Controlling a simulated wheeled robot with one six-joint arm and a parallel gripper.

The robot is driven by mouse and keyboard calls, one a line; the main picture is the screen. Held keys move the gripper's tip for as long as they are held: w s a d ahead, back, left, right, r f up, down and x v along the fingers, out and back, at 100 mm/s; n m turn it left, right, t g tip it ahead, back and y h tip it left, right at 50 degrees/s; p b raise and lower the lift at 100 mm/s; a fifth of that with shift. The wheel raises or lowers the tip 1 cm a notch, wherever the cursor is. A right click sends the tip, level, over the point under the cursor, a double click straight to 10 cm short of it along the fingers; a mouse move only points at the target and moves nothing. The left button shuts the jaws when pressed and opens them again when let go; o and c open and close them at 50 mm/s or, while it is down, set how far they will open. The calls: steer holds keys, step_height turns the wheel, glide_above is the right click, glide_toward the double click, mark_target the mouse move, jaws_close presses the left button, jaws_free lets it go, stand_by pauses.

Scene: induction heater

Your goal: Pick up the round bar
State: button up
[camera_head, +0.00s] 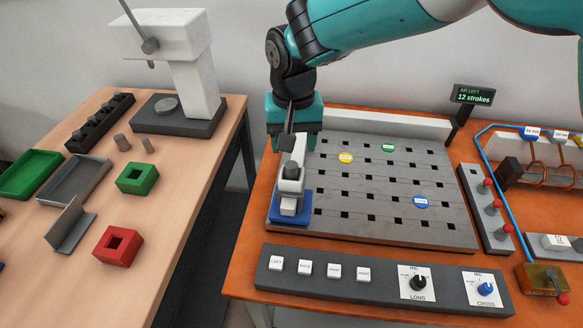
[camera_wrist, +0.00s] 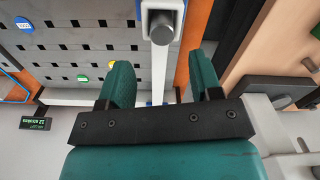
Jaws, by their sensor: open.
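A short grey round bar (camera_wrist: 163,28) sits at the head of a white holder (camera_wrist: 158,75) in the wrist view, with its round end towards the camera. In the head view the bar (camera_head: 290,170) looks dark, and the white holder (camera_head: 289,203) stands on a blue base (camera_head: 291,215) at the left edge of the grey slotted plate. My gripper (camera_head: 293,142) is close above the holder. Its two teal fingers are apart in the wrist view (camera_wrist: 160,68), with the white holder seen between them. I see no finger contact with the bar.
The slotted plate (camera_head: 375,185) carries several coloured discs. A button panel (camera_head: 335,275) lies in front. A gap separates the left table, which holds a white press (camera_head: 185,70), small grey cylinders (camera_head: 122,142), a red block (camera_head: 118,245) and trays.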

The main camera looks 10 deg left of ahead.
mark_target(291, 164)
steer(key=shift+s+f+p, duration=0.2)
steer(key=shift+f+p, duration=0.4)
steer(key=shift+f, duration=0.95)
steer(key=shift+s+f+p, duration=0.15)
steer(key=shift+f+p, duration=0.45)
steer(key=shift+f, duration=0.9)
steer(key=shift+a, duration=0.1)
jaws_close()
steer(key=shift+r, duration=0.15)
step_height(291, 164, up, 20)
steer(key=b, duration=0.4)
